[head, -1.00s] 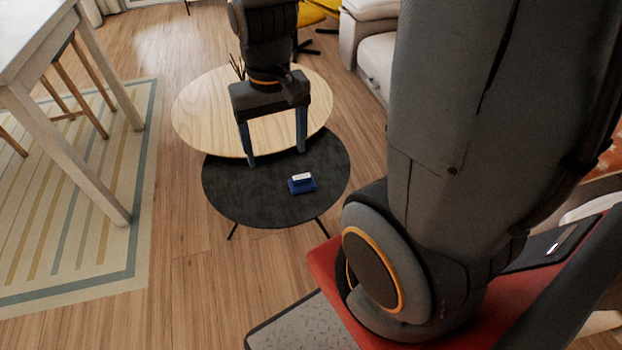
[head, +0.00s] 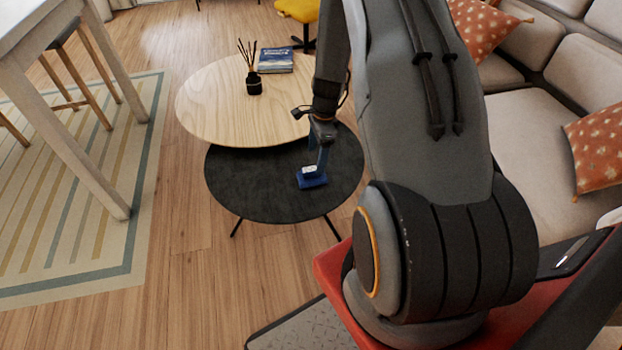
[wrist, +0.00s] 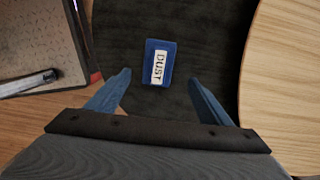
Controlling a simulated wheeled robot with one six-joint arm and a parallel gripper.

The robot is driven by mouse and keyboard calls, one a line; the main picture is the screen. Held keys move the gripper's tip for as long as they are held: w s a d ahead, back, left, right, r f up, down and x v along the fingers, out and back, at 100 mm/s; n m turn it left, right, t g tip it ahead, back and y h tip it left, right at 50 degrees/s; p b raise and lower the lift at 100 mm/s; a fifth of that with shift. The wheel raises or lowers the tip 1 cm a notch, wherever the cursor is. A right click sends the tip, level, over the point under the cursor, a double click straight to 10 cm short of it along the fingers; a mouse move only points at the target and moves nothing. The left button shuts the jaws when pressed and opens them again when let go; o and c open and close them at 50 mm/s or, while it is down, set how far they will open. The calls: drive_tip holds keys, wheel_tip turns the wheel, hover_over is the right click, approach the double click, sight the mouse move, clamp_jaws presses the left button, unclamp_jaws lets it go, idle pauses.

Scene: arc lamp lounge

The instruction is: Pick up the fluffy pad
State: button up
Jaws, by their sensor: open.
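The fluffy pad looks like a small blue block (head: 313,181) with a white top, lying on the round black table (head: 250,185) near its right side. In the wrist view the blue pad (wrist: 161,62) carries a white label reading "DUST". My gripper (head: 322,160) is over the black table, close to the pad in the head view. In the wrist view my gripper (wrist: 160,78) is open, its two blue fingers apart on either side of the pad's near end. Nothing is between the fingers, and the pad lies just ahead of them.
A light wooden round table (head: 215,105) adjoins the black one, bearing a reed diffuser (head: 254,85) and a book (head: 275,60). A beige sofa (head: 530,130) with orange cushions stands at the right. A white table (head: 60,120) stands at the left on a striped rug.

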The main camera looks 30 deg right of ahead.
sight(313, 168)
wheel_tip(313, 168, down, 3)
drive_tip(key=shift+a+r, duration=0.1)
drive_tip(key=shift+a, duration=0.05)
drive_tip(key=shift+a+f, duration=0.2)
drive_tip(key=shift+f, duration=0.65)
drive_tip(key=shift+a+f, duration=0.25)
drive_tip(key=shift+f, duration=0.55)
drive_tip(key=shift+a+f, duration=0.2)
drive_tip(key=shift+f, duration=0.65)
drive_tip(key=c, duration=1.1)
drive_tip(key=shift+r, duration=5)
drive_tip(key=shift+c, duration=0.2)
